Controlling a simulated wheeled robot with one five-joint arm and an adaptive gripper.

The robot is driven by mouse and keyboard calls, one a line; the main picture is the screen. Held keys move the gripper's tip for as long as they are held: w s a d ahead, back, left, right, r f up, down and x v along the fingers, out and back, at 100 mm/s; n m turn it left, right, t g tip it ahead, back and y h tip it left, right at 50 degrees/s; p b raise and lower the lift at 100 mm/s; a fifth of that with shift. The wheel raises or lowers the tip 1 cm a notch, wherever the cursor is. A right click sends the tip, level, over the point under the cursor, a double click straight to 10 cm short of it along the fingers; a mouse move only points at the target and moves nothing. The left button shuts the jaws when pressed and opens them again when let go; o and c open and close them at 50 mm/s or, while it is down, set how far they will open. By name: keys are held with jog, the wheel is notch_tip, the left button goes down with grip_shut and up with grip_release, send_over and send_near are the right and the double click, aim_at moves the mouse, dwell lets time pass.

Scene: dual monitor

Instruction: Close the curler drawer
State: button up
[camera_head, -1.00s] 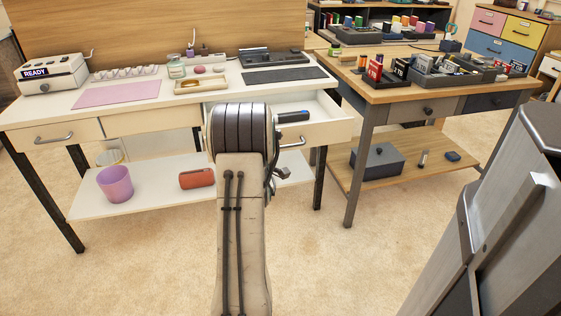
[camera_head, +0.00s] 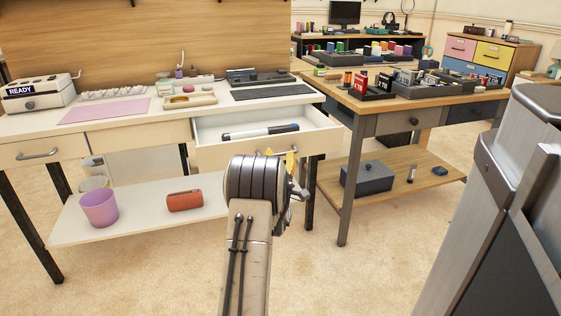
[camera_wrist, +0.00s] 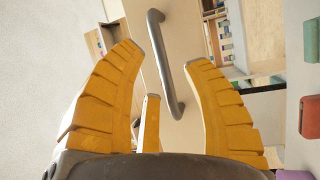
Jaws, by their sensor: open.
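The curler drawer (camera_head: 212,160) sticks out open from the right end of the white desk. A curler (camera_head: 260,131), dark and white with a blue tip, lies inside it. My gripper (camera_head: 290,162) is at the drawer's front, with its yellow fingers partly hidden by my wrist. In the wrist view my gripper (camera_wrist: 164,53) is open and empty, its fingers spread on either side of the grey bar handle (camera_wrist: 165,65). The handle lies between the fingers toward their tips; I cannot tell whether any finger touches it.
A wooden table (camera_head: 345,93) with trays of small items stands close on the right. Below the desk, a white shelf (camera_head: 150,220) holds a purple bin (camera_head: 99,208) and a red case (camera_head: 185,201). The floor in front is clear.

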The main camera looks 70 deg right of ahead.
aim_at(280, 154)
jog(key=shift+x, duration=1.5)
jog(key=shift+o, duration=0.2)
grip_shut()
